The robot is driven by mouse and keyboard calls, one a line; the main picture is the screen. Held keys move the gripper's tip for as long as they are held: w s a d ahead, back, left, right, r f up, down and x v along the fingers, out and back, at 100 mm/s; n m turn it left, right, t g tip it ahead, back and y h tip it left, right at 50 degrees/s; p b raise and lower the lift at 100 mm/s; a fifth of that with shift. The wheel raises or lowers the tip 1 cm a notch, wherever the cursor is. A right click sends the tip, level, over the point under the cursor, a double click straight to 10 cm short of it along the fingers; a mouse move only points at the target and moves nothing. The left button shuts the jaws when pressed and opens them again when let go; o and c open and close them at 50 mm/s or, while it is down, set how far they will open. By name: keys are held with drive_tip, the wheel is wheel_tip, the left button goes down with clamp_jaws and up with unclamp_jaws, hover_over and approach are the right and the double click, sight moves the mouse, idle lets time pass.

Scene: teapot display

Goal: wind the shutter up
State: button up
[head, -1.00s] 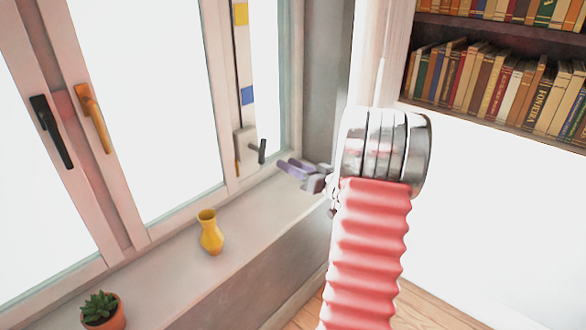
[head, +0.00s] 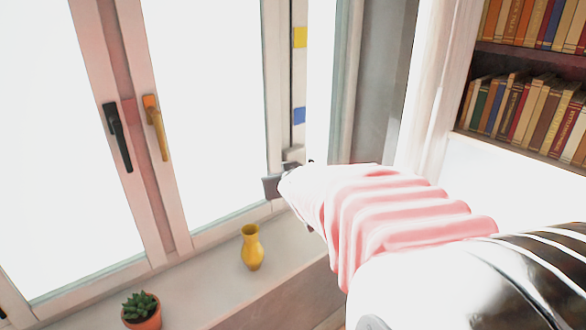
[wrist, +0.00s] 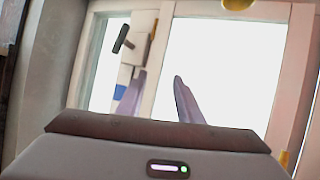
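The shutter's winder is a pale box (wrist: 133,50) on the window frame with a dark crank handle (wrist: 124,40), seen upside down in the wrist view. In the head view my arm hides most of it. A strap with a yellow mark (head: 300,37) and a blue mark (head: 299,115) runs above the box. My gripper (wrist: 159,76) is open, its two purple fingers apart with nothing visible between them. The left finger overlaps the strap and the box's edge in the wrist view; the crank handle is farther up and left, outside the fingers. Contact cannot be told.
A yellow vase (head: 251,248) and a potted succulent (head: 141,310) stand on the windowsill (head: 205,290). The window has a black handle (head: 117,137) and a yellow handle (head: 156,128). A bookshelf (head: 525,60) is at the right.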

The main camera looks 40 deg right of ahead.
drive_tip(key=s+a+f+n+g+y, duration=0.2)
drive_tip(key=s+a+f+g, duration=0.1)
drive_tip(key=s+a, duration=0.8)
drive_tip(key=s+a+f+n+g+y, duration=0.1)
drive_tip(key=s+a+f+g+y, duration=0.2)
drive_tip(key=s+a, duration=0.8)
drive_tip(key=a, duration=0.4)
drive_tip(key=shift+s+n, duration=0.35)
drive_tip(key=shift+n, duration=0.05)
drive_tip(key=shift+s+f, duration=0.1)
